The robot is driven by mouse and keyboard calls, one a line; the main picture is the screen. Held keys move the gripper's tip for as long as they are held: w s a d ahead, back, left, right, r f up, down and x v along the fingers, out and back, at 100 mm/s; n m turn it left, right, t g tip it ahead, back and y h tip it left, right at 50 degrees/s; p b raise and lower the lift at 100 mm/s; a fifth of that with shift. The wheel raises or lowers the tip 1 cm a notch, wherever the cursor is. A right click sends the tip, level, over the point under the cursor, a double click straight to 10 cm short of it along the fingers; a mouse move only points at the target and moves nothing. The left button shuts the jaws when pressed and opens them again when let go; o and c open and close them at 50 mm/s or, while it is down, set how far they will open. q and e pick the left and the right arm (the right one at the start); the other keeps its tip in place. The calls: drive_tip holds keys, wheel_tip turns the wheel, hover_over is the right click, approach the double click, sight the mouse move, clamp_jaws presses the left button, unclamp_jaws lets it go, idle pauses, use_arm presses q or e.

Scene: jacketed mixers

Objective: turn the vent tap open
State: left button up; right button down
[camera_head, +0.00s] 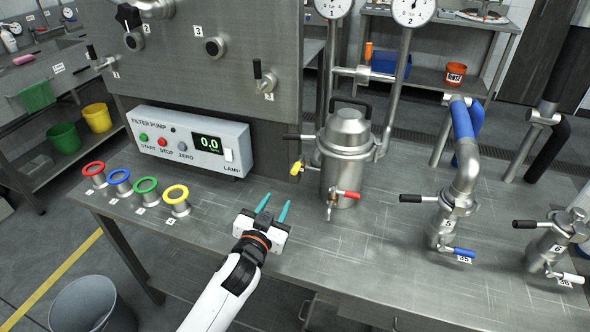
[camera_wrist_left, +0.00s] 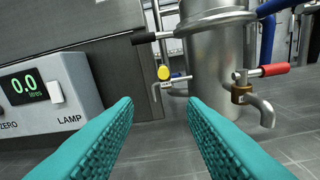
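The steel filter housing (camera_head: 347,150) stands on the bench with small taps on it. One tap has a yellow handle (camera_head: 297,168) on its left side, and one has a red handle (camera_head: 352,195) at its lower front. In the left wrist view the yellow end (camera_wrist_left: 163,73) points toward the camera, and the red-handled tap (camera_wrist_left: 268,71) is at the right. No label shows which is the vent tap. My left gripper (camera_head: 273,207) is open and empty, with teal fingers pointing at the housing, short of both taps. My right gripper is out of view.
A black lever (camera_head: 298,136) sticks out left above the yellow handle. The filter pump box (camera_head: 190,140) and several coloured rings on stubs (camera_head: 147,190) stand to the left. Numbered valves (camera_head: 450,215) stand to the right. The bench front is clear.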

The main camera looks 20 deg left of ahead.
sight(295, 167)
use_arm(q)
drive_tip(key=shift+t+h, duration=0.3)
drive_tip(key=w, duration=0.8)
drive_tip(key=w+d+r, duration=0.1)
drive_tip(key=w, duration=0.4)
drive_tip(key=shift+p, duration=0.3)
drive_tip(key=shift+c, duration=0.4)
clamp_jaws()
